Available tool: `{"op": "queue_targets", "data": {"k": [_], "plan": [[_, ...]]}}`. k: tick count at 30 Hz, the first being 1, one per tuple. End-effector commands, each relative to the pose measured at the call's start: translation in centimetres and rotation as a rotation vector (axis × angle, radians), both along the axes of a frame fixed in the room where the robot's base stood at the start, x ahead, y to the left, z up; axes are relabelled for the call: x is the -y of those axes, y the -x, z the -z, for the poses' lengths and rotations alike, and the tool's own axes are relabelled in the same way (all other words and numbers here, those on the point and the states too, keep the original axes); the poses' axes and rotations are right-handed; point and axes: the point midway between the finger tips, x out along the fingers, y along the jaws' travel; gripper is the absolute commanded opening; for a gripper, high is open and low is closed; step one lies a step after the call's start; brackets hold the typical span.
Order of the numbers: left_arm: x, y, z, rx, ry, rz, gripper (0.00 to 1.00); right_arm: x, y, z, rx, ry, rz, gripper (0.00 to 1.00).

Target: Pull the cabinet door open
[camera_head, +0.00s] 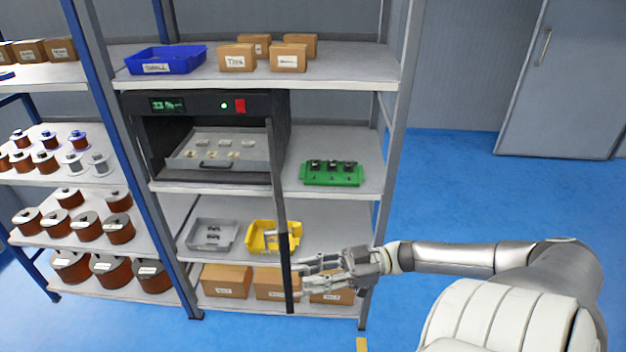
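The dark cabinet (205,108) sits on the middle shelf, with a green display and a red switch on its top panel. Its front is open. The dark door (279,200) stands swung out toward me at the right side and shows nearly edge-on as a long narrow strip. My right gripper (297,273) is at the right side of the door's near lower edge, with its fingers apart. I cannot tell whether they touch the door. Inside the cabinet is a grey tray (250,165) with a dark handle and small parts. My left gripper is not in view.
A green tray (333,178) holds dark parts right of the cabinet. A grey bin (197,240) and a yellow bin (262,228) stand below, over cardboard boxes (226,281). Copper spools (88,228) fill the left rack. Blue floor (450,195) is clear at right.

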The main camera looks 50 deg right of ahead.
Motion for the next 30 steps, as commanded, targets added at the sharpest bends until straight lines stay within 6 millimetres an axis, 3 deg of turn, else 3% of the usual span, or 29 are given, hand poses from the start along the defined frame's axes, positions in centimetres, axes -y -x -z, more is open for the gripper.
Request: {"op": "queue_targets", "data": {"k": [8,21,30], "plan": [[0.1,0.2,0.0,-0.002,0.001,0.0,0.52,1.5,1.0,0.1,-0.003,0.001,0.001,0.32],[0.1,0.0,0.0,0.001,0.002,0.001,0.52,8.8,5.6,0.0,-0.001,0.002,0.002,0.32],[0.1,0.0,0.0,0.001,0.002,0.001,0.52,10.1,6.6,0.0,0.0,0.0,-0.001,0.32]]}}
